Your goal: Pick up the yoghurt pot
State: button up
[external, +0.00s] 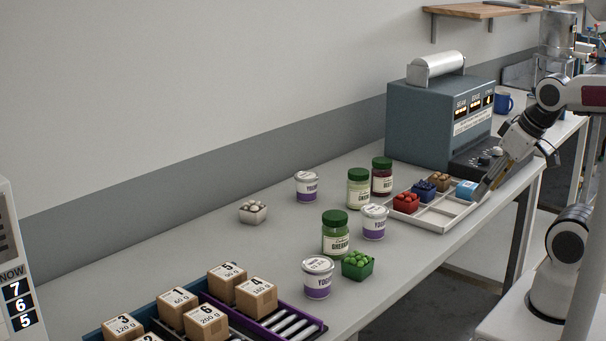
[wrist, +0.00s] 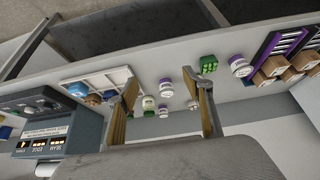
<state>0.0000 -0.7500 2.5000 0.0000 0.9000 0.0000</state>
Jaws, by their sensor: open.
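Three white yoghurt pots with purple bands and pale lids stand upright on the bench: one at the back (external: 307,187), one in the middle (external: 374,222) and one at the front (external: 318,277). The wrist view shows pots too, including one between the fingers (wrist: 166,88) and one outside them (wrist: 240,67), all at a distance. My gripper (external: 482,193) is open and empty, low over the right end of the white tray, well to the right of all the pots. Its two fingers (wrist: 166,100) stand wide apart in the wrist view.
The white divided tray (external: 437,219) holds red, blue and brown punnets and a light blue item beside my gripper. Green-lidded jars (external: 336,235) and a green punnet (external: 357,265) stand close to the pots. A blue-grey machine (external: 425,125) stands behind; numbered boxes (external: 205,325) lie front left.

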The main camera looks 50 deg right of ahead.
jog(key=shift+o, duration=0.4)
jog(key=shift+w, duration=0.1)
jog(key=w+d+n+t+h, duration=0.1)
jog(key=w+d, duration=0.4)
jog(key=w, duration=0.2)
jog(key=w+d+f+n+t+h, duration=0.15)
jog(key=w+d, duration=0.25)
jog(key=w, duration=0.4)
jog(key=w+d+n+t, duration=0.1)
jog(key=w+d+t, duration=0.1)
jog(key=w+d, duration=0.4)
jog(key=w+a+f+n+y, duration=0.1)
jog(key=a+f+y, duration=0.1)
jog(key=f+y, duration=0.1)
jog(key=w+a+f+n+y, duration=0.2)
jog(key=a+f+y, duration=0.1)
jog(key=f, duration=0.3)
jog(key=w+a+f+n+y, duration=0.1)
jog(key=a+f+n+y, duration=0.1)
jog(key=a+f+y, duration=0.1)
jog(key=shift+w+a+f+y, duration=0.1)
jog(key=shift+w+f+y, duration=0.1)
jog(key=shift+f+y, duration=0.25)
jog(key=shift+w+f+y, duration=0.2)
jog(key=shift+f, duration=0.35)
jog(key=shift+s+a+f+y, duration=0.4)
jog(key=shift+s+a+y, duration=0.1)
jog(key=shift+y, duration=0.1)
jog(key=shift+w, duration=0.1)
